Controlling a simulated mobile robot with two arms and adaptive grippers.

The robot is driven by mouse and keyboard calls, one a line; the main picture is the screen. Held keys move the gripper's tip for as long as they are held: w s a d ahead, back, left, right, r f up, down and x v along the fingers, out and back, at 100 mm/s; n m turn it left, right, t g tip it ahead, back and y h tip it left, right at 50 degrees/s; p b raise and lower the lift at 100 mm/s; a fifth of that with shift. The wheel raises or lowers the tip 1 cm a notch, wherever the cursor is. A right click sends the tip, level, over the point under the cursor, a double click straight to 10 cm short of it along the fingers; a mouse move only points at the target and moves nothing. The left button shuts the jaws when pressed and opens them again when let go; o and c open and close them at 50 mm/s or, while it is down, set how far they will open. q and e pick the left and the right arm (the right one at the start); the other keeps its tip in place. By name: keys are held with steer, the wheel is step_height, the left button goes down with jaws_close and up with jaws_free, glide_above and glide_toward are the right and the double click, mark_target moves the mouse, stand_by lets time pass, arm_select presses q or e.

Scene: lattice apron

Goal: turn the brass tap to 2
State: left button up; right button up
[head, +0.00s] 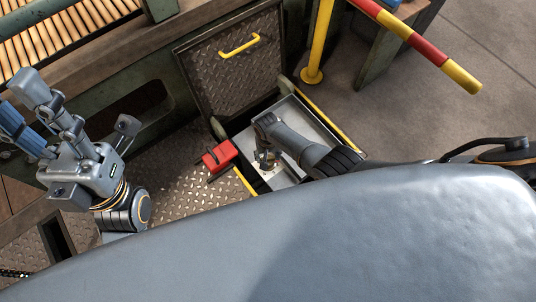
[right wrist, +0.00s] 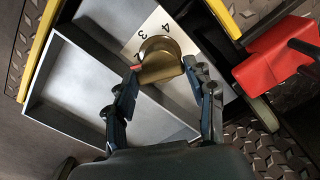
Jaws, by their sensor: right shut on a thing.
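The brass tap (right wrist: 160,60) sits on a white plate (right wrist: 140,33) in the right wrist view. The digits 4 and 3 show on the plate above the tap; a further mark lower left is too small to read. A small red mark (right wrist: 137,68) shows at the tap's left side, by one fingertip. My right gripper (right wrist: 162,70) is shut on the tap, one finger on each side. In the head view my right gripper (head: 265,160) reaches down into the open hatch and mostly hides the tap. My left gripper (head: 28,108) is raised at the left, away from the tap.
The raised hatch lid (head: 232,75) has a yellow handle (head: 239,46). A red block-like part (head: 219,156) sits at the hatch's left edge. A yellow post (head: 317,45) and a red-yellow bar (head: 420,45) stand beyond. A grey tray (right wrist: 70,85) lies beside the plate.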

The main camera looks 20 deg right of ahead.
mark_target(268, 158)
stand_by(0.5)
steer(key=o, duration=1.2)
steer(key=shift+c, duration=0.2)
step_height(268, 158, up, 12)
steer(key=shift+w, duration=0.15)
